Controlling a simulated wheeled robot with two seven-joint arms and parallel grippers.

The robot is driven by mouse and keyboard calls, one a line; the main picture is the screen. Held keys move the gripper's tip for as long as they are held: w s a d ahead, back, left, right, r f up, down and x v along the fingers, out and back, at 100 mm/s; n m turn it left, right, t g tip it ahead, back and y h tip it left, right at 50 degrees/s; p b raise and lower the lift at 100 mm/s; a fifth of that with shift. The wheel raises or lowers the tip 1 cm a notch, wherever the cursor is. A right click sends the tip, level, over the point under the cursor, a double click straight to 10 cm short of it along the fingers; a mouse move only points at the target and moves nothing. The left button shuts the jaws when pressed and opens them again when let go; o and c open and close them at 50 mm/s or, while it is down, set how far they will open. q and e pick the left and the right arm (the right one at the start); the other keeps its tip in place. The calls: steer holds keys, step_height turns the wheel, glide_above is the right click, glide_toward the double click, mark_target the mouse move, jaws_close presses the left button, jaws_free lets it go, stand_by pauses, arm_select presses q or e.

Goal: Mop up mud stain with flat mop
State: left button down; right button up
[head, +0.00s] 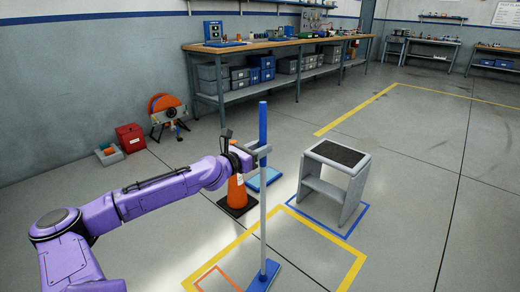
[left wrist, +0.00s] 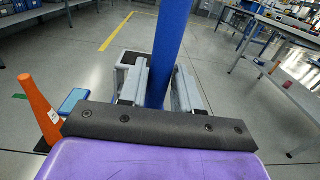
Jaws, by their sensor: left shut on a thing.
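My left gripper (head: 259,149) is shut around the upper pole of the flat mop (head: 263,122). The mop has a blue grip, a grey lower pole (head: 263,220) and a flat blue head (head: 263,275). It stands nearly upright with its head at floor level, near the bottom of the head view. In the left wrist view, the blue pole (left wrist: 168,50) passes between the two grey fingers (left wrist: 160,88). I cannot make out a clear mud stain on the floor. My right gripper is not in view.
A grey stool (head: 338,172) with a black top stands right of the mop. An orange cone (head: 237,192) and a blue flat pad (head: 264,179) are behind it. A red box (head: 131,138) and a workbench (head: 262,45) line the wall. Floor at right is open.

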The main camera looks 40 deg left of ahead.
arm_select(q)
steer(key=s+d+b, duration=0.1)
steer(key=d+b, duration=1.2)
steer(key=d, duration=1.8)
steer(key=shift+s, duration=0.3)
stand_by(1.3)
